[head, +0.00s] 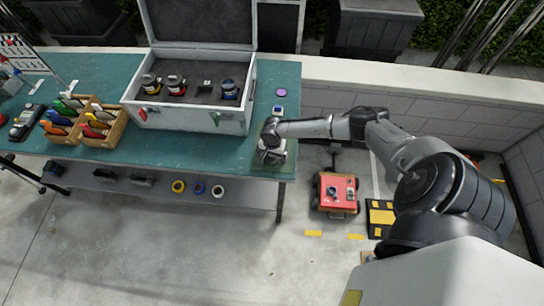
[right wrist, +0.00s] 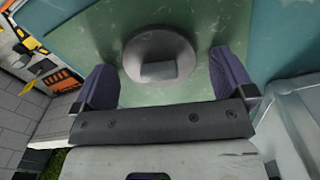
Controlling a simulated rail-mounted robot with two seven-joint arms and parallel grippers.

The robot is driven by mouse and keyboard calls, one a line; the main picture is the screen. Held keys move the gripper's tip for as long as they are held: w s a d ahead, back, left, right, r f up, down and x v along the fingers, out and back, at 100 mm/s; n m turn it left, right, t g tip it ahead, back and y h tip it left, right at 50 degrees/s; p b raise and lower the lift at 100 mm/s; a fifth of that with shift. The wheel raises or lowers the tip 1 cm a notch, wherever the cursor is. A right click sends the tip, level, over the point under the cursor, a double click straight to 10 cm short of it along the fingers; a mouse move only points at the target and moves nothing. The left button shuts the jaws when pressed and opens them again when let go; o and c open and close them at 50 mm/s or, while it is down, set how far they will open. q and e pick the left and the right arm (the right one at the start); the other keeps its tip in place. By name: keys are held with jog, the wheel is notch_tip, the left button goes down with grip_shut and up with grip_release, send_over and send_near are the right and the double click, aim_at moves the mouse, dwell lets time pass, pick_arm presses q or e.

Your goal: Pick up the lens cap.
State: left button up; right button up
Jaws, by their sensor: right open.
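A grey round cap with a raised square grip, which looks like the lens cap (right wrist: 150,45), lies on the green table top in the right wrist view. My right gripper (right wrist: 161,68) is open, with one dark finger on each side of the cap. I see a gap between the cap and each finger. In the head view my right gripper (head: 271,155) is over the right end of the green table (head: 190,150), and the cap is hidden there. My left gripper is not in view.
An open grey case (head: 190,118) with several lenses stands left of my right gripper. A purple disc (head: 280,92) and a small blue and white item (head: 278,110) lie behind it. The table's right edge is close.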

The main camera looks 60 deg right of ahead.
jog(key=shift+c, duration=0.5)
jog(key=c, duration=0.6)
jog(key=shift+o, duration=0.2)
